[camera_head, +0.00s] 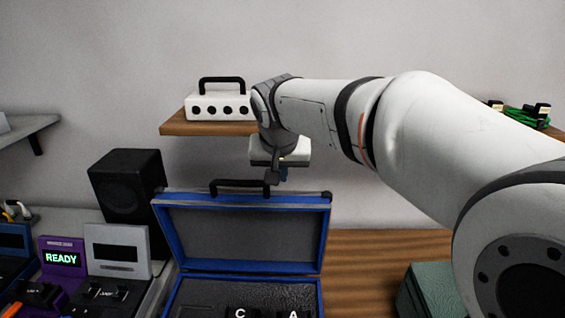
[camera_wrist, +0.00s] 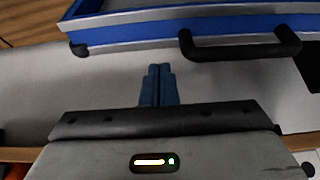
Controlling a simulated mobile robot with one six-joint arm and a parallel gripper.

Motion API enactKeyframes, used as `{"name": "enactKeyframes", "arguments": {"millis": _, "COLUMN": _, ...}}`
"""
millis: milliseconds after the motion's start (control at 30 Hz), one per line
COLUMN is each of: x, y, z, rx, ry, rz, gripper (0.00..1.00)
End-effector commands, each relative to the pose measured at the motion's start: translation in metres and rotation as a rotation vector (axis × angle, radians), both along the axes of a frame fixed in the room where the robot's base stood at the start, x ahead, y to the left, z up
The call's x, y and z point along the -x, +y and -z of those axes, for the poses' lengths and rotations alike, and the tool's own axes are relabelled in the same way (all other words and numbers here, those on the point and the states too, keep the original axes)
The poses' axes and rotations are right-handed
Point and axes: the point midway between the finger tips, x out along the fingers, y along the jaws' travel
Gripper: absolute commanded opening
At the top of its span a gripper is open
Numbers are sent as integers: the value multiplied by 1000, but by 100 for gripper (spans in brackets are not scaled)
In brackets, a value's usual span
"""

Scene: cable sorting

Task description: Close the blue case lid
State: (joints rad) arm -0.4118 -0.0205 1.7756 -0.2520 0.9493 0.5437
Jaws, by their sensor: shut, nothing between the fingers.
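The blue case (camera_head: 174,292) stands open on the wooden table, its grey-lined lid (camera_head: 240,235) raised upright with a black handle on its top edge. Black pieces marked C and A lie in the case's base, which the frame cuts off at the bottom. My gripper (camera_head: 277,178) is above and behind the lid's top edge, right of the handle. In the wrist view my gripper (camera_wrist: 159,70) has its blue fingers together and empty, pointing down beside the lid (camera_wrist: 190,32) and its handle (camera_wrist: 240,48). I cannot tell whether they touch the lid.
A black speaker (camera_head: 127,187) stands left of the case, with a purple device (camera_head: 62,258) reading READY and a grey device (camera_head: 117,250) in front. A wooden shelf (camera_head: 180,127) behind holds a white box (camera_head: 215,106). A green box (camera_head: 432,287) stands right of the case.

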Motion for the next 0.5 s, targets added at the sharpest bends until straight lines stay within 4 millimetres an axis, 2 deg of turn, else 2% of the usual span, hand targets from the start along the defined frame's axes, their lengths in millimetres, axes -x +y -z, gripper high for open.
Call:
{"name": "enactKeyframes", "arguments": {"millis": 200, "x": -17, "y": -1, "z": 31, "rx": 1, "ry": 3, "rz": 0, "gripper": 0}}
{"name": "enactKeyframes", "arguments": {"millis": 500, "x": -24, "y": -2, "z": 44, "rx": 0, "ry": 0, "rz": 1, "gripper": 0}}
